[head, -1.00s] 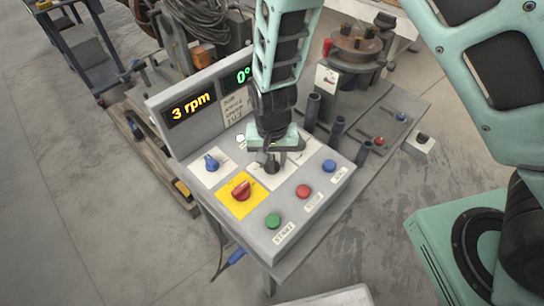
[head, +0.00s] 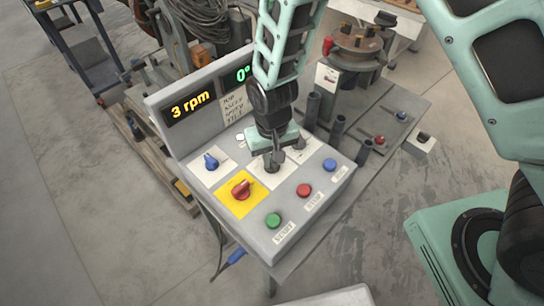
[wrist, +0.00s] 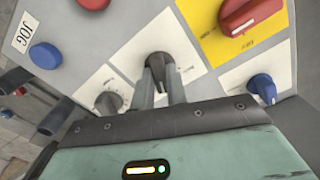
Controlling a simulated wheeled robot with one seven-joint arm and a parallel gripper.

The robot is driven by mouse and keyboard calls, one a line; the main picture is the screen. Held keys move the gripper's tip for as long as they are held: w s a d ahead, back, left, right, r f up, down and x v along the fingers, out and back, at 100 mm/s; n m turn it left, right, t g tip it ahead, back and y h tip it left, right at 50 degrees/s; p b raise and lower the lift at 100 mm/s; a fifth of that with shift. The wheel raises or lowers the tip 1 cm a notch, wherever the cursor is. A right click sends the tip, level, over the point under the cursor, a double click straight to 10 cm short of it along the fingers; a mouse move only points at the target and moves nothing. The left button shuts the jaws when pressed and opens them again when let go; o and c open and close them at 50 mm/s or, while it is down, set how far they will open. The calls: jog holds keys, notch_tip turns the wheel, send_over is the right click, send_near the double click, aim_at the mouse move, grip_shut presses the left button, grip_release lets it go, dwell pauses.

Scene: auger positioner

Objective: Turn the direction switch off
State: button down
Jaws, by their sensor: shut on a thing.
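My gripper (head: 271,163) points down at the control box (head: 262,222). Its fingers are shut on a dark grey switch knob, which shows between the fingertips in the wrist view (wrist: 158,60). The knob sits on a white plate (wrist: 180,48) whose lettering is too small to read, so its name and marked position cannot be told. A second grey knob (wrist: 108,102) stands beside it, outside the fingers; it also shows in the head view (head: 299,143).
Close by are a blue knob (head: 211,161), a red knob (head: 241,189) on yellow, and green (head: 273,220), red (head: 304,190) and blue (head: 329,165) buttons. The display (head: 190,107) reads 3 rpm. Dark upright tubes (head: 337,130) stand to the right.

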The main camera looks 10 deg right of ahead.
jog(key=shift+n+b, duration=0.35)
jog(key=shift+n, duration=2.05)
jog(key=c, duration=1.4)
grip_release()
notch_tip(320, 180, up, 18)
jog(key=b, duration=0.2)
jog(key=shift+f, duration=0.25)
jog(key=s+d, duration=0.2)
jog(key=s, duration=0.7)
jog(key=s+d+r+n, duration=0.1)
jog(key=s+d, duration=0.2)
jog(key=s, duration=0.6)
jog(key=shift+d+y, duration=0.15)
jog(key=shift+y, duration=0.15)
